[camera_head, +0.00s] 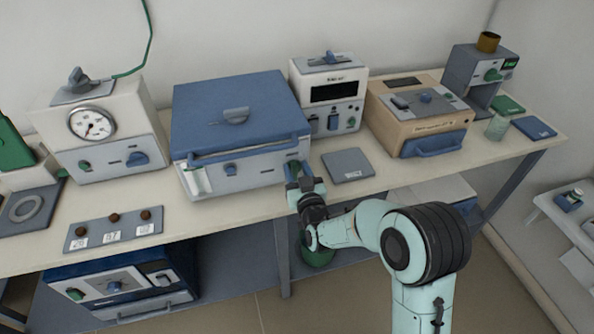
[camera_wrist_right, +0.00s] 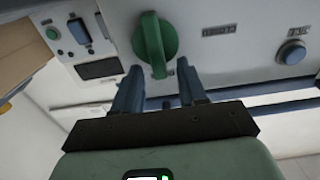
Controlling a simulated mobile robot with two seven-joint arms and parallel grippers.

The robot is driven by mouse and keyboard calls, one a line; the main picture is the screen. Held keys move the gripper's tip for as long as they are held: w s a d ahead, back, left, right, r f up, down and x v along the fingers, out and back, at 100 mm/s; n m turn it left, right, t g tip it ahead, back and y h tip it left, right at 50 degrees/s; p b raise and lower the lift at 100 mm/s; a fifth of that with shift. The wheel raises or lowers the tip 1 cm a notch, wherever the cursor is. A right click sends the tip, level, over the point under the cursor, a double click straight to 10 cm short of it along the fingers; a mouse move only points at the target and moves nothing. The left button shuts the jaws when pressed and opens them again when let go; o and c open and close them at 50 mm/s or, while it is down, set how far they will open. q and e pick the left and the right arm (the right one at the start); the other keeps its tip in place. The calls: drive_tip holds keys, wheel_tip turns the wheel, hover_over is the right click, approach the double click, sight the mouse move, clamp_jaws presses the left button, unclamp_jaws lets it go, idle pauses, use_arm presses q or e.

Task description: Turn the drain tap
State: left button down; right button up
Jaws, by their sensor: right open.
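A green tap handle (camera_wrist_right: 155,40) sits on a pale front panel in the right wrist view. I take it to be the drain tap; the label beside it is too blurred to read. My right gripper (camera_wrist_right: 160,76) is open, one finger on each side of the handle's lower end, with gaps that look clear. In the head view, my right gripper (camera_head: 298,174) is at the right end of the front of the blue-lidded appliance (camera_head: 238,106) and hides most of the handle. My left gripper is not in view.
A grey pad (camera_head: 348,165) lies on the bench right of my gripper. A tan box (camera_head: 420,120) and a white instrument (camera_head: 330,95) stand behind.

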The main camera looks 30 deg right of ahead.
clamp_jaws()
